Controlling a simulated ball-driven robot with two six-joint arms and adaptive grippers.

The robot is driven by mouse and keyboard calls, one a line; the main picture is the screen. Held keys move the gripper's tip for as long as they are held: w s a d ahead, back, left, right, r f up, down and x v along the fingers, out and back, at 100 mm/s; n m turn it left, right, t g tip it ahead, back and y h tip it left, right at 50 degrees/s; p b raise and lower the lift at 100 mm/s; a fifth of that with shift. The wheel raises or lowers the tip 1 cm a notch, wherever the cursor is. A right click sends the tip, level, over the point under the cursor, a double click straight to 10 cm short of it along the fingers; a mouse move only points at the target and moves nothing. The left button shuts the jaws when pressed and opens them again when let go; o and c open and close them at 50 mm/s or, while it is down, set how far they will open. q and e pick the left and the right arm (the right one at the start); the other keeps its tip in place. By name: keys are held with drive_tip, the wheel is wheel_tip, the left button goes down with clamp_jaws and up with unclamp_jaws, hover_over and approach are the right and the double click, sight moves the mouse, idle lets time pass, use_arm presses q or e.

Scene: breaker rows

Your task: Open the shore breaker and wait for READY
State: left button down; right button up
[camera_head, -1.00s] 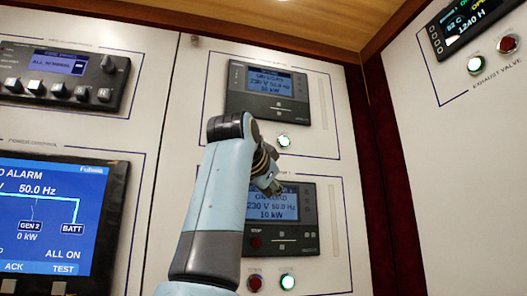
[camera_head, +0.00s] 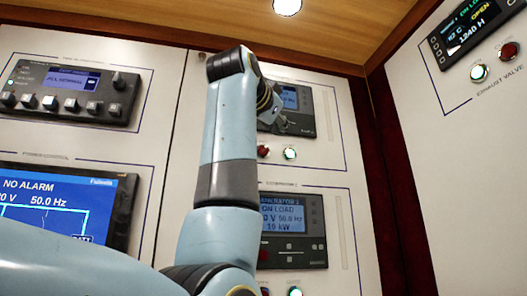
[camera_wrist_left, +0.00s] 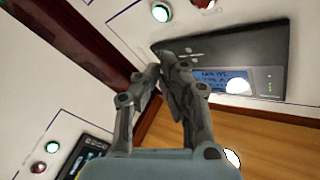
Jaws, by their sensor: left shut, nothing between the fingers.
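My left gripper (camera_head: 274,112) is in front of the upper generator panel (camera_head: 316,98), hiding part of its face and its lit display. In the left wrist view my left gripper (camera_wrist_left: 160,70) has its fingers together, with nothing between them, beside that dark panel (camera_wrist_left: 225,52). Whether the tips touch it I cannot tell. A red button (camera_head: 263,151) and a lit green button (camera_head: 290,153) sit below the panel, clear of the fingers. I cannot pick out a breaker labelled shore, and no READY text is legible. My right gripper is not in view.
A lower generator panel (camera_head: 293,250) reads ON LOAD. The blue screen (camera_head: 50,205) at left reads NO ALARM, partly hidden by my arm. An alarm panel (camera_head: 68,88) is upper left. The exhaust valve display (camera_head: 466,30) and its buttons are on the right wall.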

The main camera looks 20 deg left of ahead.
sight(263, 151)
use_arm(q)
drive_tip(key=shift+w+a+p, duration=0.6)
drive_tip(key=shift+w+a, duration=0.2)
drive_tip(key=shift+w, duration=0.4)
drive_tip(key=shift+w+a+p, duration=0.55)
drive_tip(key=shift+w+a, duration=0.25)
drive_tip(key=shift+w, duration=0.4)
drive_tip(key=shift+w+a+p, duration=0.6)
drive_tip(key=shift+w+a, duration=0.2)
drive_tip(key=shift+w, duration=0.4)
drive_tip(key=shift+w+a, duration=0.1)
drive_tip(key=shift+w+a+p, duration=0.2)
drive_tip(key=shift+w+p, duration=0.05)
drive_tip(key=shift+p, duration=0.05)
drive_tip(key=shift+w+a+p, duration=0.2)
drive_tip(key=shift+w+p, duration=0.1)
drive_tip(key=shift+p, duration=0.05)
drive_tip(key=shift+s+d, duration=0.1)
drive_tip(key=shift+s+d+b, duration=0.3)
drive_tip(key=shift+s+d, duration=0.1)
drive_tip(key=shift+s, duration=0.2)
